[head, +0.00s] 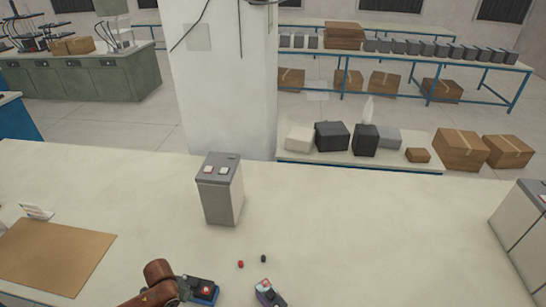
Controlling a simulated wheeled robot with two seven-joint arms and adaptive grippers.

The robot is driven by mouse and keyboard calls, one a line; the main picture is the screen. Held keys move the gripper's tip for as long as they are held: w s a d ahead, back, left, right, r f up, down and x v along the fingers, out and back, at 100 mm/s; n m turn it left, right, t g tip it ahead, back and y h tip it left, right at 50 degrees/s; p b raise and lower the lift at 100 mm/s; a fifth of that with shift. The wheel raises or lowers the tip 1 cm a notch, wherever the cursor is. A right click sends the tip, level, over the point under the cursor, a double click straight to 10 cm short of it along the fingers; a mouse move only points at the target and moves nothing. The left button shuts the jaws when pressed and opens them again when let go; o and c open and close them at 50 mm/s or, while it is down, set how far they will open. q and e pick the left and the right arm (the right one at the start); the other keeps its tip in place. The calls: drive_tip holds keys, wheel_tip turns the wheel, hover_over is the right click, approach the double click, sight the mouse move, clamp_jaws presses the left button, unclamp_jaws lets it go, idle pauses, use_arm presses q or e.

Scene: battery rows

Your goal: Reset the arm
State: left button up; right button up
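A tall grey battery (222,195) stands upright on the near table, with two light patches on its dark top. A small red cap-like piece (240,264) and a small black one (263,258) lie apart on the table in front of it. My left arm, brown-orange, comes in at the bottom edge. Its gripper (190,289) is beside a dark blue and black piece with a red spot (204,290); whether it grips that piece is unclear. A small grey and dark device (266,292) is cut by the bottom edge. I do not make out my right gripper.
A brown board (55,257) and a small white card stand (37,211) are on the table's left. Grey cases (524,230) stand at the right edge. The middle right of the table (380,230) is clear. A white pillar (222,90) rises behind the table.

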use_arm(q)
drive_tip(key=s+d+f+n+t+h, duration=0.2)
drive_tip(key=s+d+n, duration=0.2)
drive_tip(key=d+n, duration=0.3)
drive_tip(key=s+a+n+t+y, duration=0.1)
drive_tip(key=s+a+n+y, duration=0.1)
drive_tip(key=s+a+n, duration=0.35)
drive_tip(key=s+a+n+y, duration=0.1)
drive_tip(key=s+a+n, duration=0.2)
drive_tip(key=s+n, duration=0.45)
wheel_tip(320, 180, down, 35)
drive_tip(key=d+m+b, duration=0.1)
drive_tip(key=b, duration=0.8)
drive_tip(key=s+f+g+b, duration=0.1)
drive_tip(key=s+f+b, duration=0.3)
drive_tip(key=s+f, duration=0.6)
drive_tip(key=s+f+m+g+b, duration=0.1)
drive_tip(key=s+f+b, duration=0.3)
drive_tip(key=s+f, duration=0.7)
wheel_tip(320, 180, down, 8)
drive_tip(key=shift+s+f, duration=0.15)
drive_tip(key=shift+f, duration=0.1)
